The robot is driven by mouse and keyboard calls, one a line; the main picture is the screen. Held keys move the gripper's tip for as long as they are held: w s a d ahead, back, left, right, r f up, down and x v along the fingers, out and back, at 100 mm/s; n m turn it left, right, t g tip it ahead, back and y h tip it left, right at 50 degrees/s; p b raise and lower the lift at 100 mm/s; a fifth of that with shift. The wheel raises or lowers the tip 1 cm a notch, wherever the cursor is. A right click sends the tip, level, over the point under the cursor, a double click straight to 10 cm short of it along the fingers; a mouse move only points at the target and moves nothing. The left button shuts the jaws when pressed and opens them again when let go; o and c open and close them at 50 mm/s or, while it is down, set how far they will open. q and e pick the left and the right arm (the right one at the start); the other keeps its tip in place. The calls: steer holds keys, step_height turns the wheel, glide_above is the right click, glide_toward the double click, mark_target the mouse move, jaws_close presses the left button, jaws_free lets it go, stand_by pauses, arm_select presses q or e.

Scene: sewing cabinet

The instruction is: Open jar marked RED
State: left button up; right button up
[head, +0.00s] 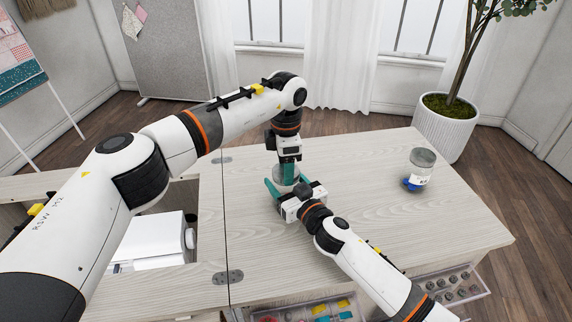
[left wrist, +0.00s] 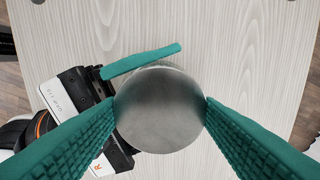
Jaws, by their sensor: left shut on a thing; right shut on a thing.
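A jar with a round grey metal lid (left wrist: 160,108) stands on the table, seen from above in the left wrist view. My left gripper (head: 287,168) comes down from above with its teal fingers shut on opposite sides of the lid. My right gripper (head: 284,188) holds the jar's body low from the front. One of its teal fingers (left wrist: 140,61) shows behind the jar in the left wrist view. In the head view the jar (head: 285,178) is mostly covered by the grippers. Its label and contents are hidden, so I cannot read its marking.
Another lidded glass jar (head: 420,169) with blue contents and a white label stands apart at the table's right. The tabletop (head: 380,215) between is clear. A white machine (head: 155,240) sits in the left opening. Drawers with small items (head: 455,287) stand open at the front.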

arm_select(q)
steer(key=n, duration=0.4)
steer(key=shift+n, duration=0.3)
steer(key=n, duration=1.9)
steer(key=shift+n, duration=0.3)
steer(key=n, duration=0.7)
steer(key=shift+r+n, duration=0.1)
steer(key=shift+n, duration=0.2)
steer(key=shift+d, duration=0.1)
steer(key=shift+r, duration=0.15)
